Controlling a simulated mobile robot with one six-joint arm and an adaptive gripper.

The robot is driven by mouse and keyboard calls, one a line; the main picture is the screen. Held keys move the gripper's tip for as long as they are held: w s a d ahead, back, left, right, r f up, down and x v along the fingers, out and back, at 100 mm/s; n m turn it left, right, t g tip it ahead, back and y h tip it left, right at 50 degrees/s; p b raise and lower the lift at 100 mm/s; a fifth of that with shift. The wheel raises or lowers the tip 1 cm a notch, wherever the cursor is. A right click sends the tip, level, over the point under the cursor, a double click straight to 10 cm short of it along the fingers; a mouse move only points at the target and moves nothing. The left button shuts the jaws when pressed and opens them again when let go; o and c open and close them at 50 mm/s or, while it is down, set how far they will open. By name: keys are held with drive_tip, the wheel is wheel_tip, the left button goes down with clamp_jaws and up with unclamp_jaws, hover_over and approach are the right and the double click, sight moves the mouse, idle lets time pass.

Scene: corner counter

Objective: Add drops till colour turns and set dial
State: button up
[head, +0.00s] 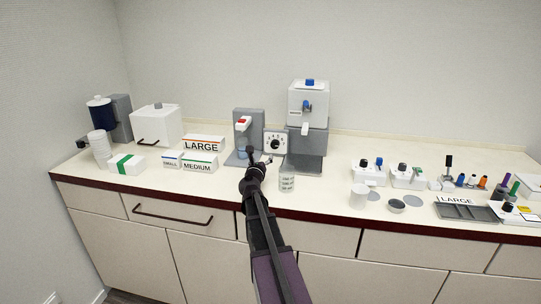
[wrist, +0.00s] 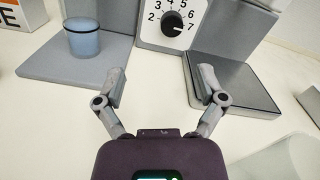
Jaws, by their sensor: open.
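The white dial panel (head: 276,142) stands between two grey machines. In the wrist view its black knob (wrist: 173,23) has a pale mark towards the 7. A clear cup of pale blue liquid (wrist: 83,38) stands on the base of the left dispenser (head: 244,130), which has a red-topped white nozzle (head: 242,122). My gripper (wrist: 160,80) is open and empty, its fingers spread in front of the dial panel and apart from it. In the head view my gripper (head: 258,156) partly covers the area in front of the dispenser.
A taller machine (head: 307,105) with a blue knob stands right of the dial. A marked cup (head: 287,182) is close to my gripper's right. Boxes labelled LARGE (head: 200,144) and MEDIUM (head: 199,163) are at left. Small bottles and a grey tray (head: 466,212) occupy the right.

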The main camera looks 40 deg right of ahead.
sight(274, 146)
drive_tip(key=shift+s+d+f+m+g, duration=0.2)
drive_tip(key=shift+d+m+g, duration=0.05)
drive_tip(key=shift+d+m, duration=0.15)
drive_tip(key=shift+s+d+f+m+g, duration=0.2)
drive_tip(key=shift+d+m+g, duration=0.05)
drive_tip(key=shift+d+m, duration=0.1)
drive_tip(key=x, duration=1.3)
drive_tip(key=shift+w+d+r, duration=0.2)
drive_tip(key=shift+w+d, duration=0.05)
drive_tip(key=shift+d, duration=0.05)
